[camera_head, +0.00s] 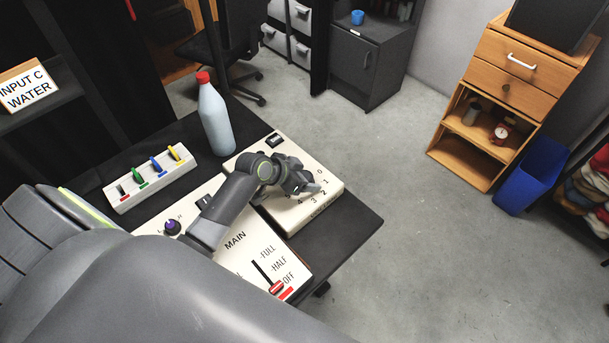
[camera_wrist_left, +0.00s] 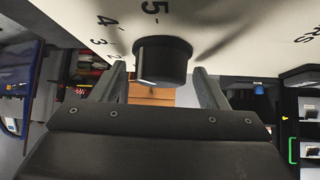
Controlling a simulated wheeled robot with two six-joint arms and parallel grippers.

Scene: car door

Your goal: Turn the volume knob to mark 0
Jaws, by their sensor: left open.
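The volume knob (camera_wrist_left: 163,58) is a short black cylinder on a cream panel (camera_wrist_left: 250,30) in the left wrist view. A white pointer line shows at its lower left, on the side of the low marks; the exact mark it points to is unclear. Marks 5, 4, 3 and 2 show beside it. My left gripper (camera_wrist_left: 160,76) is open, with one finger on each side of the knob; I cannot tell whether they touch it. In the head view my left gripper (camera_head: 305,187) is over the numbered box (camera_head: 297,215) and hides the knob. My right gripper is not in view.
A bottle with a red cap (camera_head: 216,118) stands behind the arm. A panel of coloured levers (camera_head: 150,180) is at left. The MAIN slider panel (camera_head: 240,262) with a red handle (camera_head: 277,287) and a purple knob (camera_head: 172,227) are nearer. Open floor lies right of the table.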

